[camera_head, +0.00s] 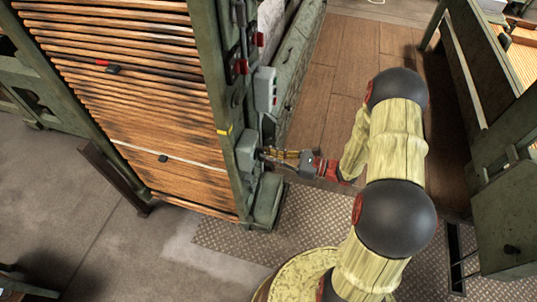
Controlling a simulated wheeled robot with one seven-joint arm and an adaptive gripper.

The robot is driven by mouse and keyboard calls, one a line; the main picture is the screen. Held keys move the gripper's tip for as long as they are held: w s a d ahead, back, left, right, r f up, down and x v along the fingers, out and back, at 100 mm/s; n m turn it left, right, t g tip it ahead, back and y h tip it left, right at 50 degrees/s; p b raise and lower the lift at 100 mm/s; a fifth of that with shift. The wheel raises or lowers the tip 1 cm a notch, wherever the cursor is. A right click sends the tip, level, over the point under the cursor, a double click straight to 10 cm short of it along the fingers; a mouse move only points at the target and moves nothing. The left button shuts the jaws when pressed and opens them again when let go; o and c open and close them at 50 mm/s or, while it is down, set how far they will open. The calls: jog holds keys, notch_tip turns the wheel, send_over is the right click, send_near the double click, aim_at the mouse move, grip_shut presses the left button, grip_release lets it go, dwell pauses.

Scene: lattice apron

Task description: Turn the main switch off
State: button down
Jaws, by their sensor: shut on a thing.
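A grey box (246,150), which looks like the main switch, is fixed to the side of the green post, low down near its foot. My gripper (268,153) reaches it from the right, with its fingers at the box's right face. The gripper is shut on a part of this switch, probably its handle, which the fingers hide. The handle's position cannot be made out.
Above on the post is another grey box (265,90) with small buttons, and red fittings (240,66) beside it. A slatted wooden panel (150,100) fills the left. A green machine frame (500,150) stands at right. Wooden floor (325,75) lies between.

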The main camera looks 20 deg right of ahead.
jog(key=shift+n, duration=0.4)
jog(key=n+b, duration=0.1)
jog(key=n, duration=0.1)
jog(key=n+b, duration=0.1)
jog(key=n, duration=0.2)
jog(key=n+b, duration=0.1)
jog(key=n, duration=0.2)
jog(key=shift+s+a+f, duration=0.2)
jog(key=shift+s+f, duration=0.05)
jog(key=n+b, duration=0.2)
jog(key=n, duration=0.1)
jog(key=n+b, duration=0.1)
jog(key=shift+s+f+n, duration=0.15)
jog(key=shift+f+n, duration=0.1)
jog(key=shift+n, duration=0.15)
jog(key=shift+a+f+n+b, duration=0.1)
jog(key=shift+n+b, duration=1.65)
jog(key=shift+n, duration=0.35)
jog(key=c, duration=1.9)
grip_release()
